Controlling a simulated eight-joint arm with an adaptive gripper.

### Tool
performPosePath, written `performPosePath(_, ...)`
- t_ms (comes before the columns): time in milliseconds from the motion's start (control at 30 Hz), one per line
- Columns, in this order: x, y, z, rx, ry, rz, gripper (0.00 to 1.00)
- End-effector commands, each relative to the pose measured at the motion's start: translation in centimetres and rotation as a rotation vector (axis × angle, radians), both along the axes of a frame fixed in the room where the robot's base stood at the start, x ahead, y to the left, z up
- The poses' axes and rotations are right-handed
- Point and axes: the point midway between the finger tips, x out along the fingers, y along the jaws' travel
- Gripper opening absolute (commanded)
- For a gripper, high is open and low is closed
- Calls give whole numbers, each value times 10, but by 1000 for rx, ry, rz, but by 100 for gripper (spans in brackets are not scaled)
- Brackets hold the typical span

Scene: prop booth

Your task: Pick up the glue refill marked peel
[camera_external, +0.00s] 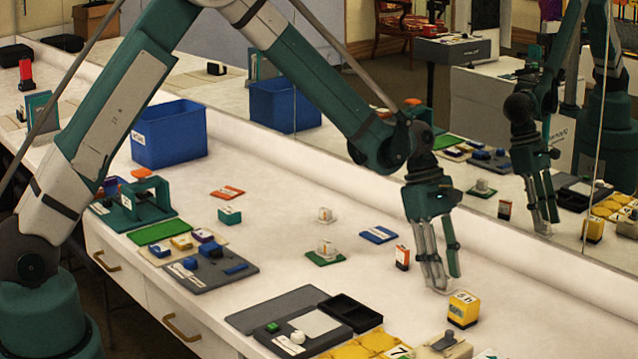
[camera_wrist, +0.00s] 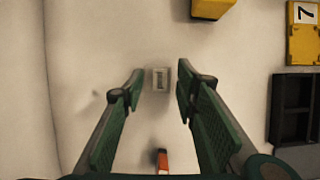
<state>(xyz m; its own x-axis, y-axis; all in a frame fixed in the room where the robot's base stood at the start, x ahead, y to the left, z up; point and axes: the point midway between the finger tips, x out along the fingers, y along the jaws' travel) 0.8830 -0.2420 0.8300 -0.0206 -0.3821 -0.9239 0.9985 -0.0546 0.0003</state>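My gripper (camera_external: 446,282) reaches down to the white counter (camera_external: 300,190), its fingers apart. In the wrist view my gripper (camera_wrist: 160,80) is open, with a small pale block (camera_wrist: 161,80) in the gap between the fingertips. The block bears a dark-marked label that is too small to read, so I cannot confirm that it is the glue refill marked peel. Neither finger clearly touches it. In the external view the fingers hide most or all of this block.
An orange block with a white label (camera_external: 402,257) stands left of my gripper. A yellow block (camera_external: 463,308) stands close on the right. A black two-part tray (camera_external: 350,312) and yellow tiles (camera_external: 376,344) lie nearer the front. The mirror wall (camera_external: 530,215) runs behind the counter.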

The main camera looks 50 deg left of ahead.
Motion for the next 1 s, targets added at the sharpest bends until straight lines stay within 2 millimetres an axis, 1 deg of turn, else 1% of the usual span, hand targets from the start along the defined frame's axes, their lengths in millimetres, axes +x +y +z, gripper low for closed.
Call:
performPosePath(100,0,-2,-4,0,0,0,30)
performPosePath(600,0,-2,-3,0,0,0,30)
performPosePath(633,0,-2,-3,0,0,0,29)
performPosePath(667,0,-2,-3,0,0,0,25)
performPosePath(833,0,-2,-3,0,0,0,3)
performPosePath(1000,0,-2,-3,0,0,0,3)
